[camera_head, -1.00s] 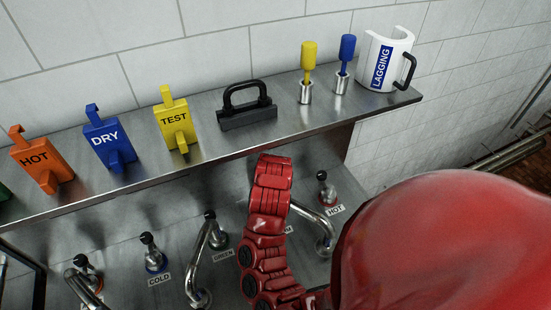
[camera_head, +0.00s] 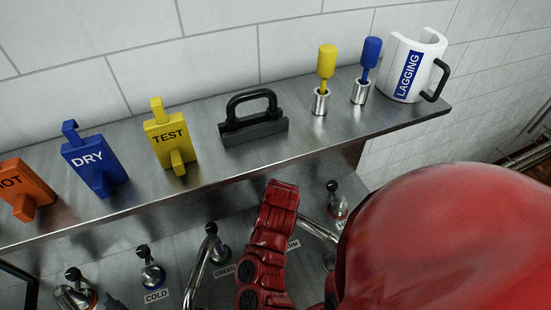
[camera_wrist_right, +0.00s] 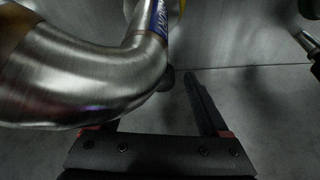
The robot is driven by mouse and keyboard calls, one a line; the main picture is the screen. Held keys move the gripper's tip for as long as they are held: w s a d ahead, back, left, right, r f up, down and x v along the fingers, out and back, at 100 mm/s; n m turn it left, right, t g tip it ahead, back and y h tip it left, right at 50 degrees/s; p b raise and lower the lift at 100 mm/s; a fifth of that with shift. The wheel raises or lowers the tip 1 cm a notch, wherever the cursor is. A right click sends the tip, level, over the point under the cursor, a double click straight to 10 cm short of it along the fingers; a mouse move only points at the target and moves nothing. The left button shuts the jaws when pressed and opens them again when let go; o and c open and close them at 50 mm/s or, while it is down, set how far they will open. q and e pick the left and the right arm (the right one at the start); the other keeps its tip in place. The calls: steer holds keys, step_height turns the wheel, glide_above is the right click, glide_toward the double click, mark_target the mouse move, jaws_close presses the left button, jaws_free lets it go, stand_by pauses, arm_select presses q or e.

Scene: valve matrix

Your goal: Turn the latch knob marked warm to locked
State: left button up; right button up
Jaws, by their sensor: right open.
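A label ending in M (camera_head: 292,244) shows beside my red right arm (camera_head: 272,225) in the head view. The arm covers the rest of the label and the knob there. In the right wrist view my right gripper (camera_wrist_right: 178,92) is open, with its right finger in clear sight. A thick bent metal pipe (camera_wrist_right: 90,85) fills the left side and hides most of the left finger. A small dark round thing (camera_wrist_right: 167,78) shows at the pipe's edge; I cannot tell if it is a knob. My left gripper is out of view.
Knobs by the COLD (camera_head: 149,273) and GREEN (camera_head: 217,252) labels, and a far right knob (camera_head: 337,203), stand below the steel shelf (camera_head: 215,172). Bent pipe handles (camera_head: 203,268) rise between them. The shelf holds tags, a black handled block (camera_head: 254,120) and a LAGGING shell (camera_head: 414,68).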

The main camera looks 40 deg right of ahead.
jaws_close()
steer(key=shift+w+f+m+b, duration=0.1)
steer(key=shift+w+m+b, duration=0.1)
steer(key=shift+m+b, duration=0.55)
steer(key=m+b, duration=0.1)
steer(key=m+h+b, duration=0.1)
steer(key=b, duration=0.1)
steer(key=m+g+b, duration=0.1)
steer(key=b, duration=0.1)
steer(key=shift+w+a+m+h, duration=0.15)
steer(key=shift+a+m+h, duration=0.1)
steer(key=shift+m+h, duration=0.1)
steer(key=shift+w+m+g+b, duration=0.1)
steer(key=shift+m+g+b, duration=0.2)
steer(key=shift+m+b, duration=0.5)
steer(key=shift+m+h, duration=0.25)
steer(key=shift+m, duration=0.35)
steer(key=shift+w+a+r+m+g, duration=0.1)
steer(key=shift+r+m+g, duration=0.15)
steer(key=shift+m+g, duration=0.45)
steer(key=shift+w+m+g+p, duration=0.2)
steer(key=shift+m+g+p, duration=0.3)
steer(key=shift+m, duration=1.5)
